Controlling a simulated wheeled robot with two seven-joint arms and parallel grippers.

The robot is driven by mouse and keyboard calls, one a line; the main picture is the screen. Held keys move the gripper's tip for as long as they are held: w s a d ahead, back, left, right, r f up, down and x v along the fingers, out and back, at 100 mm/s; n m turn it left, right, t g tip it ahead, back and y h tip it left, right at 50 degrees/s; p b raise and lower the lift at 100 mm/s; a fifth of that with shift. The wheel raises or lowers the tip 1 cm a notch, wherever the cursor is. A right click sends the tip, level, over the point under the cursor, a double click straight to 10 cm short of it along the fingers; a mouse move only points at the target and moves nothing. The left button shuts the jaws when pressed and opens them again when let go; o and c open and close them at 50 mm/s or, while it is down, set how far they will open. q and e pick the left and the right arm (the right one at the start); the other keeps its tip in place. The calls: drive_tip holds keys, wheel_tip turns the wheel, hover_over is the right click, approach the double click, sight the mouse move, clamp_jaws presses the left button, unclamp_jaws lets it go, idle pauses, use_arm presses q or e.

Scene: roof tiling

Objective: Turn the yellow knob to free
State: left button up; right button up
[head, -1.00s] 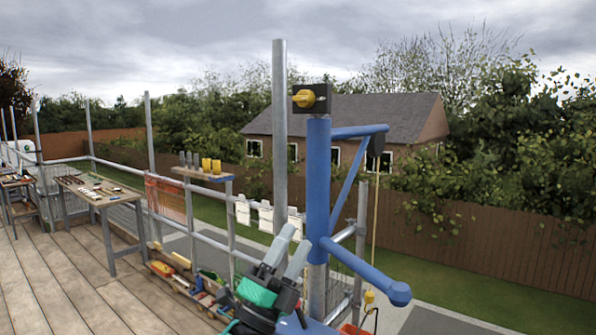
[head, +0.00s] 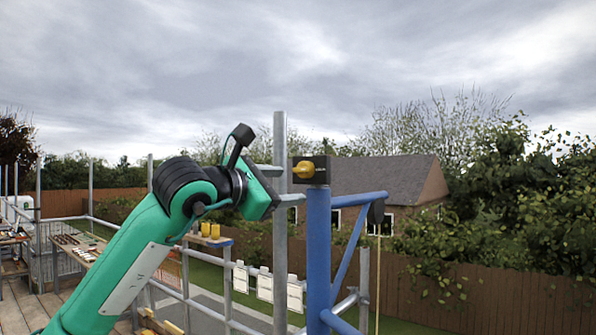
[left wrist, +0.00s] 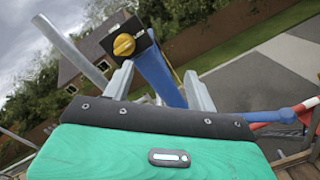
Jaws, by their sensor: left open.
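The yellow knob (head: 304,169) sits on the left-hand face of a black box (head: 321,172) on top of the blue post (head: 318,240). In the left wrist view the knob (left wrist: 124,45) is a round yellow disc with a raised grip bar, on the black box's face. My left gripper (head: 284,184) is open and empty, its two grey fingers pointing right toward the knob, one above the other. In the left wrist view the fingers (left wrist: 160,88) are apart, and the knob lies beyond them, nearer the left finger. I see no contact. My right gripper is out of view.
A grey scaffold pole (head: 280,250) stands just left of the blue post, close to the fingers. A blue brace (head: 350,250) with a pulley (head: 376,212) and rope is on the right. A small shelf with yellow cups (head: 210,230) and a workbench (head: 82,247) stand behind my arm.

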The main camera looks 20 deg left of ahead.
sight(300, 170)
use_arm(q)
drive_tip(key=a+r+n+t+y, duration=0.1)
drive_tip(key=a+r+y, duration=0.2)
drive_tip(key=a, duration=0.1)
drive_tip(key=p+x, duration=0.3)
drive_tip(key=x, duration=0.3)
drive_tip(key=p+x, duration=0.4)
drive_tip(key=x, duration=0.2)
drive_tip(key=shift+r, duration=0.25)
drive_tip(key=shift+w+d+f+p, duration=0.15)
drive_tip(key=shift+w+p, duration=0.4)
drive_tip(key=shift+w, duration=0.1)
drive_tip(key=c, duration=1)
